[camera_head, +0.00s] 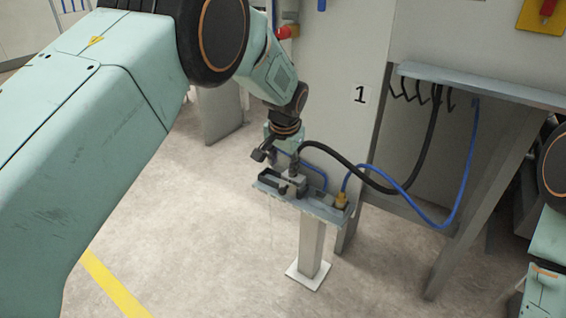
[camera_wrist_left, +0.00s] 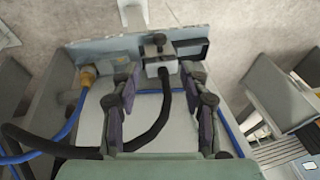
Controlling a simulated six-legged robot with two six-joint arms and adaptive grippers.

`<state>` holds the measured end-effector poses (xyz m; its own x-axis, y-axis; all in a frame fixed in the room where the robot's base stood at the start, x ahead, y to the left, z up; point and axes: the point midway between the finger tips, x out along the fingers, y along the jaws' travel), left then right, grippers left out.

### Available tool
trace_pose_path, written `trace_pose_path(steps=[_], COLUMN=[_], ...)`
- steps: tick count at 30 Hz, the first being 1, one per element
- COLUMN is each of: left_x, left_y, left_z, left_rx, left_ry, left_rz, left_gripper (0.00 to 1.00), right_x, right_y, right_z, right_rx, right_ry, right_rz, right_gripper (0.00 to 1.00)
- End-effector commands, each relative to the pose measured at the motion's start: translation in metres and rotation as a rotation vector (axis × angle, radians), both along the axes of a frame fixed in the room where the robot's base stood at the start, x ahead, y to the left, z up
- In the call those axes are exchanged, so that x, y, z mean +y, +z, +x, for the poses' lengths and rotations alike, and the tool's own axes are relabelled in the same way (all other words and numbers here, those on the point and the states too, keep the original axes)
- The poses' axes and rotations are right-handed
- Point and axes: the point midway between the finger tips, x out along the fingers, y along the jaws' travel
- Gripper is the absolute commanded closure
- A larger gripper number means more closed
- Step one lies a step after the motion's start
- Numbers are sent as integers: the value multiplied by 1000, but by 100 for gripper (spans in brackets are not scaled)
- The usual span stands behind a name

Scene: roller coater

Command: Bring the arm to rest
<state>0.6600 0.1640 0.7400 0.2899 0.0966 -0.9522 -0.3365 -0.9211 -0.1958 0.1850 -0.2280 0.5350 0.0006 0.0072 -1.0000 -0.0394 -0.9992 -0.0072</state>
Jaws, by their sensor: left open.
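My left arm comes in from the left in the head view and reaches down to a small stand. My left gripper (camera_head: 278,156) is open, just above the stand's tray (camera_head: 325,211). In the left wrist view the open gripper (camera_wrist_left: 160,75) has its two dark fingers spread wide, with nothing held. A grey fitting (camera_wrist_left: 160,64) with a black hose (camera_wrist_left: 155,133) lies between and beyond the fingertips. Any contact between fingers and fitting cannot be told. Part of my right arm shows at the right edge of the head view, but its gripper does not.
A brass fitting (camera_head: 341,200) with a blue hose (camera_head: 424,216) sits at the tray's right end. The black hose (camera_head: 352,171) loops toward a shelf with hooks (camera_head: 483,86). A panel marked 1 (camera_head: 360,95) stands behind. Clear floor (camera_head: 200,235) lies left of the post (camera_head: 311,245).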

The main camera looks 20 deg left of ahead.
Motion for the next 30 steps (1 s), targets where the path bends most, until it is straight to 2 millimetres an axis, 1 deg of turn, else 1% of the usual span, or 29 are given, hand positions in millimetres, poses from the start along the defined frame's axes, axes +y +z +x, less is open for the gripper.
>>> trace_pose_path(steps=[7,11,12,14,17,20,21,23,24,26,27,29,30], left_x=[0,-5,-6,-6,-2,7,11,17,22,28,32,38,41], left_y=[0,3,0,-10,-35,-69,-83,-102,-114,-131,-141,-153,-161], left_z=[1,15,18,15,0,-31,-46,-71,-91,-122,-144,-178,-203], left_rx=[-6,-81,-107,-141,-180,-190,-189,-184,-176,-161,-147,-125,-106], left_ry=[2,3,5,10,31,64,79,104,122,150,168,197,216], left_rz=[-2,-25,-36,-54,-90,-123,-134,-152,-161,-173,-179,-188,-192], left_gripper=[55,55,55,55,55,55,55,55,55,55,55,55,55], right_x=[0,0,0,0,0,0,0,0,0,0,0,0,0], right_y=[0,0,0,0,0,3,4,6,7,10,11,13,15], right_z=[0,0,0,0,0,0,0,0,0,0,0,0,0], right_rx=[0,0,0,0,0,0,0,0,0,0,0,0,0], right_ry=[0,0,0,0,0,0,0,0,0,0,0,0,0], right_rz=[0,0,0,0,0,0,0,0,0,0,0,0,0], right_gripper=[60,60,60,60,60,60,60,60,60,60,60,60,60])
